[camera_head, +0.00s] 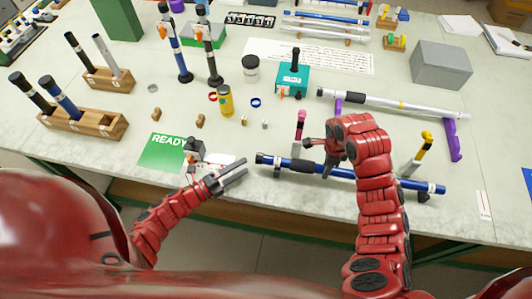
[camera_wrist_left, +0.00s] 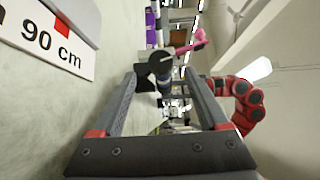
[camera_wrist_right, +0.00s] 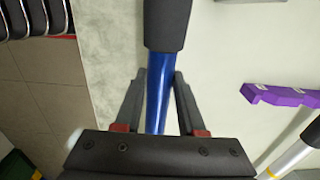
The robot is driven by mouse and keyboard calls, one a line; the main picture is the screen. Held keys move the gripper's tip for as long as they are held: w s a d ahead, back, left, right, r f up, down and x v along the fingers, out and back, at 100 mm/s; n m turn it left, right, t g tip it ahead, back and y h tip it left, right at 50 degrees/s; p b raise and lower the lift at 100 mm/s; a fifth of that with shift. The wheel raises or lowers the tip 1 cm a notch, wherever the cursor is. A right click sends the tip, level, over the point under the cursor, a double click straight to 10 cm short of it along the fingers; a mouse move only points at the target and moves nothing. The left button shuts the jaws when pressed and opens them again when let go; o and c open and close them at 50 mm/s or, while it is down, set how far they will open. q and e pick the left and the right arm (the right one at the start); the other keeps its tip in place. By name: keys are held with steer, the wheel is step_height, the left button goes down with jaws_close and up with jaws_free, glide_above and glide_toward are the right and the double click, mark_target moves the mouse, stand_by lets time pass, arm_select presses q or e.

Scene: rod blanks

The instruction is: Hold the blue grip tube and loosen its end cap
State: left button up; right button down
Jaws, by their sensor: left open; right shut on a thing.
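The blue grip tube (camera_head: 385,179) lies across the front of the bench, with black sections and a black end cap (camera_head: 261,158) at its left end. My right gripper (camera_head: 328,165) is shut on the tube right of that end; in the right wrist view the blue shaft (camera_wrist_right: 160,85) passes between its fingers, beside a black grip section (camera_wrist_right: 168,22). My left gripper (camera_head: 244,170) is open and empty, just left of the end cap. In the left wrist view the round black end (camera_wrist_left: 160,66) shows beyond and between the open fingers (camera_wrist_left: 161,76).
A pink-handled clamp (camera_head: 301,122) and a yellow-handled clamp (camera_head: 425,143) stand at the tube. Behind it, a silver tube (camera_head: 400,105) rests on purple supports (camera_head: 453,140). A green READY mat (camera_head: 165,152) lies left, near a yellow bottle (camera_head: 226,101).

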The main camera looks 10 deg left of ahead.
mark_target(260, 159)
arm_select(q)
steer(key=x, duration=1)
steer(key=shift+d, duration=0.1)
steer(key=shift+c, duration=0.4)
jaws_close()
